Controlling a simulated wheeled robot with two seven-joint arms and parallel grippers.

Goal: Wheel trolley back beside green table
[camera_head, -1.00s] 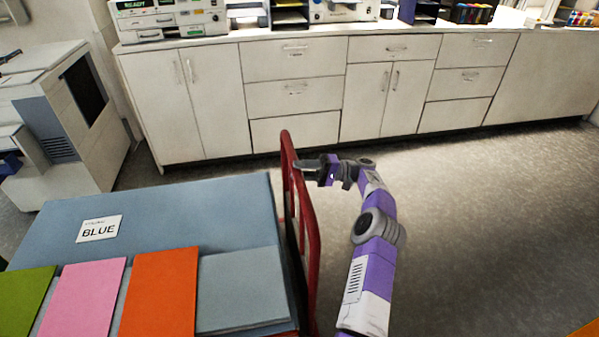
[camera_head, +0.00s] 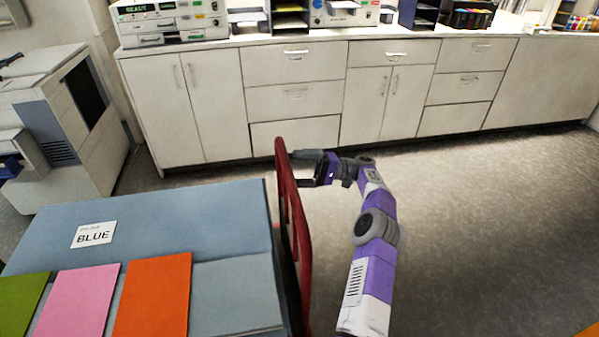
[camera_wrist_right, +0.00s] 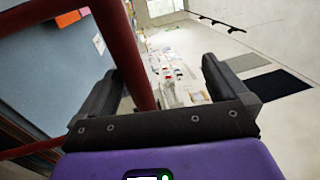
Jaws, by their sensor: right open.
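A red tubular frame (camera_head: 294,225), which looks like the trolley's push handle, stands upright at the right end of a blue top (camera_head: 180,215) with a card reading BLUE (camera_head: 93,234). I cannot tell whether this top is the trolley's or a table's. My right gripper (camera_head: 300,169) is just right of the frame's far upper part, fingers open toward it. In the right wrist view, a red bar (camera_wrist_right: 128,50) runs between the open fingers (camera_wrist_right: 165,80), nearer the left one, not clamped. My left gripper and the green table are not in view.
Green, pink (camera_head: 76,302) and orange (camera_head: 154,296) sheets lie on the blue top. White cabinets (camera_head: 295,95) line the back wall, with devices on the counter. A copier (camera_head: 65,125) stands at left. The floor (camera_head: 480,225) at right is clear. An orange corner (camera_head: 587,330) shows at bottom right.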

